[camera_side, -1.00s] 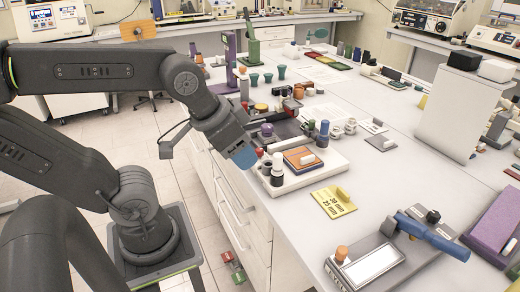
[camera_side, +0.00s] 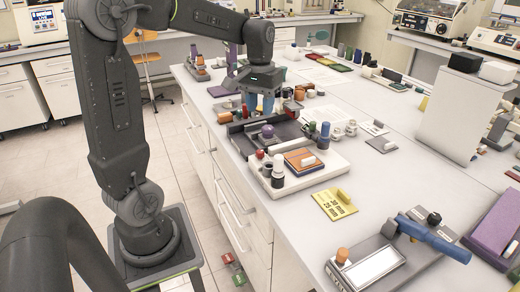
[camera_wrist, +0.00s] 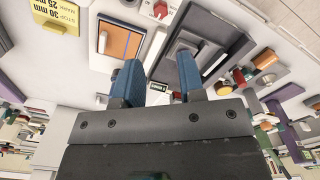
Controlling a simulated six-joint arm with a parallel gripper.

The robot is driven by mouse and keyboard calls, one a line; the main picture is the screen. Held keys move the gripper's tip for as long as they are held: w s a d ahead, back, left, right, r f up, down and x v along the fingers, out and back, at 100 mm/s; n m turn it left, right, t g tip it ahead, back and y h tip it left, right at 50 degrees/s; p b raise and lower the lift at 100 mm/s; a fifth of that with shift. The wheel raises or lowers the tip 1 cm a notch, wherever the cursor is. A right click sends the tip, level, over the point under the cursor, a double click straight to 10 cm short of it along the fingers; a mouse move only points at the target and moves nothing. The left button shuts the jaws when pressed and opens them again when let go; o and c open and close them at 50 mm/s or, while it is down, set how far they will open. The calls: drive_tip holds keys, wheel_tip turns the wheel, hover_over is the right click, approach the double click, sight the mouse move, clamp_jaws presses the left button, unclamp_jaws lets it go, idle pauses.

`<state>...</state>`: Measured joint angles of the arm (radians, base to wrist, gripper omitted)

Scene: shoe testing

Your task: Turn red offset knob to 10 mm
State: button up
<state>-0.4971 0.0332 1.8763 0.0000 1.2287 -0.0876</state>
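The red knob (camera_side: 260,154) sits at the left end of a white base plate, beside black-and-white cylinders, in the side view. A red knob with a light pointer mark also shows at the top of the wrist view (camera_wrist: 160,9). My gripper (camera_side: 260,108) points down with blue fingers, beyond the red knob and above the far part of the dark fixture. In the wrist view my gripper (camera_wrist: 158,58) has its fingers apart with nothing held between them.
A yellow stop plate (camera_side: 335,204) lies to the right. Orange and brown cylinders stand close right of my gripper.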

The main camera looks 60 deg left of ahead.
sight(260, 151)
wheel_tip(260, 151, down, 14)
drive_tip(key=shift+r, duration=0.1)
idle(0.4)
drive_tip(key=c, duration=0.6)
